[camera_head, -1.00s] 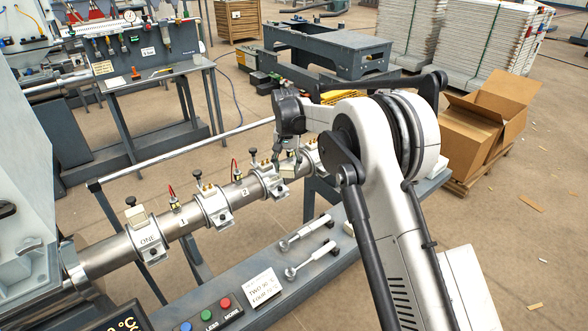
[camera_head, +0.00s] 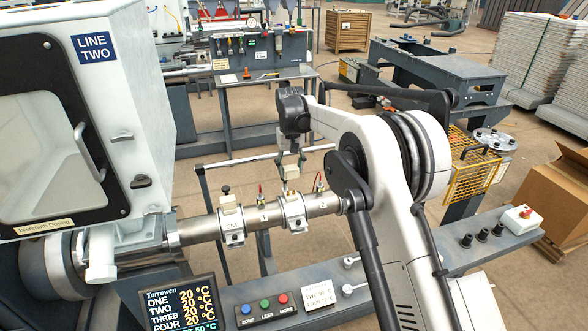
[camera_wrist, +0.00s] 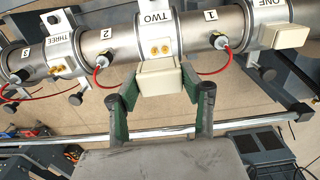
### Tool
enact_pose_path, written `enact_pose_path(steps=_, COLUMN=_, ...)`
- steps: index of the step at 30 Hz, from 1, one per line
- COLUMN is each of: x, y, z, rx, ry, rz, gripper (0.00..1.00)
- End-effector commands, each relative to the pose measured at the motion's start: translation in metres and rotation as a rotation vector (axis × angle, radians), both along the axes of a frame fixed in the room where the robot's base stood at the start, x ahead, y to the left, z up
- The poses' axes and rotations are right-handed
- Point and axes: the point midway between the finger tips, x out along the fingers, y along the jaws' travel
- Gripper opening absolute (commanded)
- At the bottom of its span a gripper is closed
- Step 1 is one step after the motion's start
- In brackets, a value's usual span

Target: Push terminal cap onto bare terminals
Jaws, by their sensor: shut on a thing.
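My gripper (camera_wrist: 159,84) is shut on a cream box-shaped terminal cap (camera_wrist: 160,79), held between its green-padded fingers. In the wrist view the cap is beside the heater band marked TWO (camera_wrist: 157,20), in line with its two brass bare terminals (camera_wrist: 159,50). I cannot tell whether cap and band touch. In the head view my gripper (camera_head: 291,160) and the cap (camera_head: 291,172) are above band TWO (camera_head: 294,214). Band THREE (camera_wrist: 62,45) also has bare brass terminals (camera_wrist: 57,68). Band ONE (camera_wrist: 268,12) carries a fitted cream cap (camera_wrist: 285,36).
Sensors with red wires stand on the barrel between bands, including sensor 1 (camera_wrist: 220,42) and sensor 2 (camera_wrist: 104,58). A horizontal rail (camera_wrist: 240,124) runs behind the barrel. The temperature display (camera_head: 181,303) and buttons (camera_head: 265,304) are at the front. The hopper cabinet (camera_head: 70,120) stands left.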

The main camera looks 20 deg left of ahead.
Motion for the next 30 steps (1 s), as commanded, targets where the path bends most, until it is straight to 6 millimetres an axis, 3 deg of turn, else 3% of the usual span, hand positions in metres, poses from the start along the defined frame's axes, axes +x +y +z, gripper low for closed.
enact_pose_path(steps=14, x=0.000, y=0.000, z=-0.002, rx=0.000, ry=0.000, rz=-0.001, gripper=0.14)
enact_pose_path(steps=30, x=0.000, y=0.000, z=-0.045, rx=0.000, ry=0.000, rz=-0.001, gripper=0.14)
